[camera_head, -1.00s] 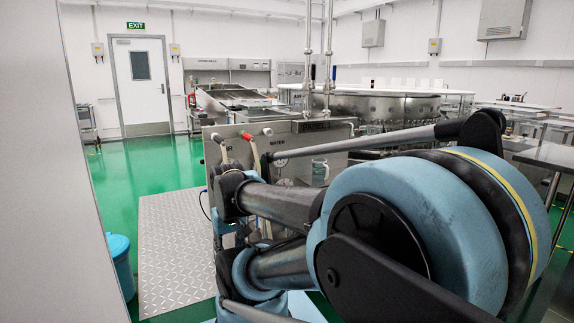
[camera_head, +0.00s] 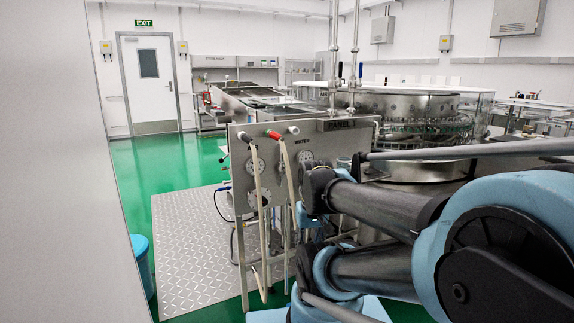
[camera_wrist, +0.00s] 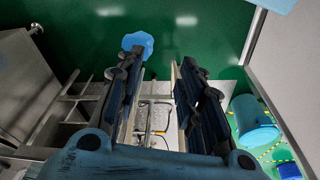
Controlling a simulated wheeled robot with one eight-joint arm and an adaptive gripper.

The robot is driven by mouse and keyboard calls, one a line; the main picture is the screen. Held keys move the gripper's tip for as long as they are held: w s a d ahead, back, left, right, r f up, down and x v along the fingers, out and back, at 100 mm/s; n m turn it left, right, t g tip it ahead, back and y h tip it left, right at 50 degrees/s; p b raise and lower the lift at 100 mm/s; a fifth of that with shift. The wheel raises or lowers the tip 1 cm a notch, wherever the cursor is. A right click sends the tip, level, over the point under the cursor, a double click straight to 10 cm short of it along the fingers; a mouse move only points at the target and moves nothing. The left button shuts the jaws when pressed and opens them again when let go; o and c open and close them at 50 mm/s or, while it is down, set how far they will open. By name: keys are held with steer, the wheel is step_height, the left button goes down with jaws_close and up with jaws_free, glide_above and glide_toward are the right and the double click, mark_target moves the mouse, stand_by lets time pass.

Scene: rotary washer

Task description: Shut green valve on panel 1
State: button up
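Panel 1 (camera_head: 325,150) is a steel panel with round gauges and hoses, standing at the middle of the head view. A red-handled fitting (camera_head: 274,135) and pale-tipped fittings show along its top edge. I cannot make out a green valve in either view; my arm covers the panel's lower right. In the head view I cannot pick out the fingers.
A diamond-plate platform (camera_head: 190,245) lies left of the panel on green floor. A blue bin (camera_head: 141,262) stands by the near-left wall and also shows in the wrist view (camera_wrist: 254,122). Hoses (camera_head: 256,200) hang from the panel. A large round machine (camera_head: 410,110) stands behind it.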

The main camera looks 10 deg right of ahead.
steer(key=n+t+y, duration=0.3)
steer(key=t+y, duration=0.1)
steer(key=t, duration=0.7)
glide_toward(287, 161)
steer(key=shift+x, duration=5.35)
jaws_close()
steer(key=shift+a+f, duration=0.1)
steer(key=shift+g, duration=0.3)
